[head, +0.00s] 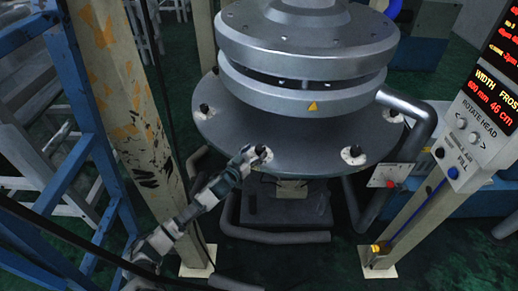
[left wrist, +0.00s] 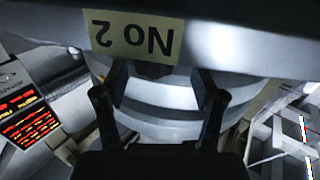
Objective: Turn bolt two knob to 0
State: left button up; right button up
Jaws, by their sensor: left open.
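The bolt two knob is a small black knob (head: 262,152) on a white round plate at the front edge of the round metal flange (head: 310,150). My left gripper (head: 250,155) is right at this knob in the head view and partly covers it. In the left wrist view a "No 2" label (left wrist: 132,33) shows upside down. Below it a dark knob (left wrist: 153,70) lies between the two spread fingers of the left gripper (left wrist: 162,95). I cannot tell whether the fingers touch it. The knob's dial reading is not legible. My right gripper is not in view.
Other similar knobs sit on the flange, one at the front right (head: 353,154). A scratched yellow post (head: 125,95) stands left of the tower. A control panel (head: 470,130) with red displays is at the right. Pipes (head: 275,237) run below the flange.

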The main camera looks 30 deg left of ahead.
pick_arm(q)
jog(key=shift+w+d+r, duration=0.1)
jog(key=shift+w+d, duration=0.15)
jog(key=shift+w, duration=0.45)
jog(key=shift+w+d, duration=0.25)
jog(key=shift+w, duration=0.45)
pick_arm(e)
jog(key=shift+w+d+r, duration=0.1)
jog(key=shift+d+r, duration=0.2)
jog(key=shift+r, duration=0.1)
pick_arm(q)
jog(key=shift+a, duration=0.25)
jog(key=c, duration=1.2)
jog(key=shift+o, duration=0.2)
jog(key=shift+d, duration=0.1)
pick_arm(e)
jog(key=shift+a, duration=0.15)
pick_arm(q)
jog(key=shift+y, duration=0.3)
